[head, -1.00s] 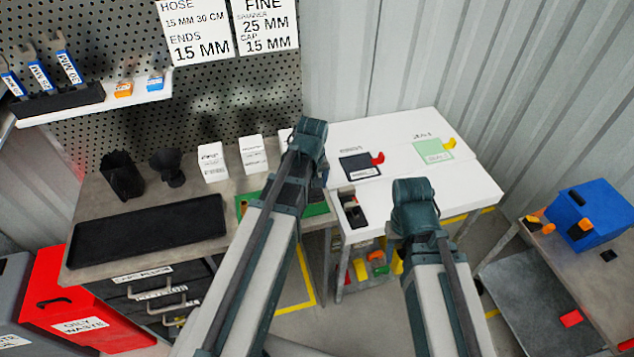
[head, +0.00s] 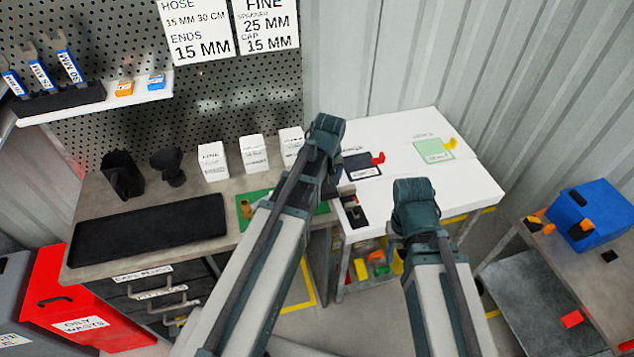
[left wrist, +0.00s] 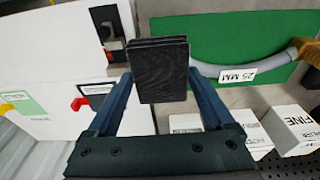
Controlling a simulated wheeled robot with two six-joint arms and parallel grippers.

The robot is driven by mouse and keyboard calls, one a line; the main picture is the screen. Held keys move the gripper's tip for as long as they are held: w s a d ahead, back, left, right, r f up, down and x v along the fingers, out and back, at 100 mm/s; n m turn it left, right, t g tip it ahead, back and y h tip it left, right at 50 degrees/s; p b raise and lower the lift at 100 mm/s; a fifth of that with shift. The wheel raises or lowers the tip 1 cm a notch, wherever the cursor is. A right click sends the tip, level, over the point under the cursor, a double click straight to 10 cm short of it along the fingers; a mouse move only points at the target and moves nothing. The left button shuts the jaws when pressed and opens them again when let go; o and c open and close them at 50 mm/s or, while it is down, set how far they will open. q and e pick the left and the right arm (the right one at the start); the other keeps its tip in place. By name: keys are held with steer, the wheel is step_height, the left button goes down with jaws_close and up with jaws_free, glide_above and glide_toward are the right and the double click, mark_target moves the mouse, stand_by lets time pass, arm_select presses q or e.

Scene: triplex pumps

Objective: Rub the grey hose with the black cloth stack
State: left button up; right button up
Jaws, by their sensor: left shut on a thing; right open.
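The black cloth stack (left wrist: 163,68) is held between the two fingers of my left gripper (left wrist: 165,88) in the left wrist view. The grey hose (left wrist: 207,69) lies curved over the green mat (left wrist: 225,32) with a "25 MM" label on it. The near end of the hose passes out of sight behind the cloth stack; I cannot tell whether they touch. In the head view my left arm covers most of the green mat (head: 243,224), and my left fingers are hidden. Only part of my right arm shows; its gripper fingers are out of sight.
A black tray (head: 150,232) lies on the workbench at the left. White boxes (head: 212,160) stand behind the mat, with black holders (head: 122,174) further left. A white table (head: 460,185) stands to the right, with a black-and-red item (head: 353,210) at its near left edge.

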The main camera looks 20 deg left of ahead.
arm_select(q)
step_height(320, 180, up, 6)
steer(key=p, duration=0.6)
stand_by(0.4)
step_height(320, 180, up, 3)
steer(key=p, duration=0.3)
stand_by(0.5)
